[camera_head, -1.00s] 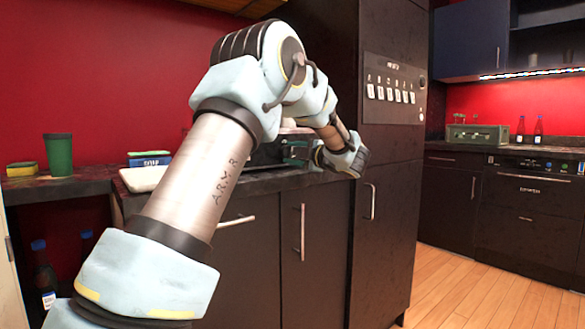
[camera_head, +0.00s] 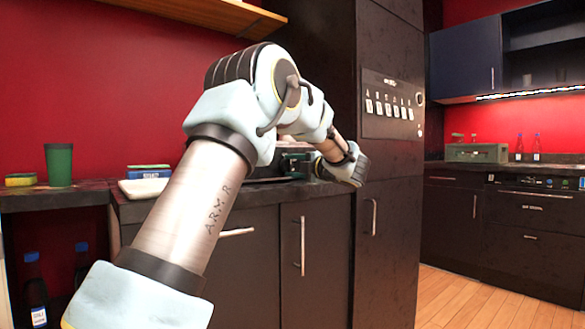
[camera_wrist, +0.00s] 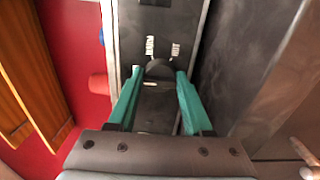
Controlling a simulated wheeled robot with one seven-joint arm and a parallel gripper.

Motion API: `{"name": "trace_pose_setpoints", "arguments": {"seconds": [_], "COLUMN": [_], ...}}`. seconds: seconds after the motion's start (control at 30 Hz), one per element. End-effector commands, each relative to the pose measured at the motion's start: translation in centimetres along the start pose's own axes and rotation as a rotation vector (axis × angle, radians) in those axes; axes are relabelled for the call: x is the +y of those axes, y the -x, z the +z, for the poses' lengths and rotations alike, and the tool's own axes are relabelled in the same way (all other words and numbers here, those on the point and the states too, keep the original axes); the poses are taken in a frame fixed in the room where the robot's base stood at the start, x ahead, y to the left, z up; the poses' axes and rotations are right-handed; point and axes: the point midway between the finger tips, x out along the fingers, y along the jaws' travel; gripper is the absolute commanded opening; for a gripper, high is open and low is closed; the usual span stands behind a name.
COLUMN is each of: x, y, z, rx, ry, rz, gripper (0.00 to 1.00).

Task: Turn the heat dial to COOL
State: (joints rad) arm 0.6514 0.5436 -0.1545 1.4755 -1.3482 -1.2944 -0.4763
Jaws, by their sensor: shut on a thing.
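The heat dial (camera_wrist: 158,69) is a dark round knob on a dark panel (camera_wrist: 155,18) with small white marks, seen in the wrist view. In the head view my gripper (camera_head: 296,163) is at the dark machine on the counter. My arm hides most of that machine, and the dial cannot be made out there.
The counter (camera_head: 95,192) holds a green cup (camera_head: 59,165), a sponge (camera_head: 20,180) and a white board (camera_head: 143,188) left of my arm. A tall dark cabinet with a switch panel (camera_head: 391,106) stands close to the right of my wrist. The wood floor is clear at right.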

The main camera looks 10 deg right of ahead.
Motion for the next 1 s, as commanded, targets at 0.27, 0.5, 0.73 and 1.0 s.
{"name": "trace_pose_setpoints", "arguments": {"seconds": [0.27, 0.5, 0.73, 1.0], "x": [-0.1, -0.1, 0.0, -0.1], "y": [0.0, 0.0, 1.6, 7.0], "z": [0.0, 0.0, 0.1, 0.1], "rx": [0.001, 0.0, -0.003, -0.004], "ry": [-0.001, -0.001, -0.002, -0.002], "rz": [-0.001, 0.0, -0.001, -0.002], "gripper": [0.75, 0.8, 0.8, 0.8]}}
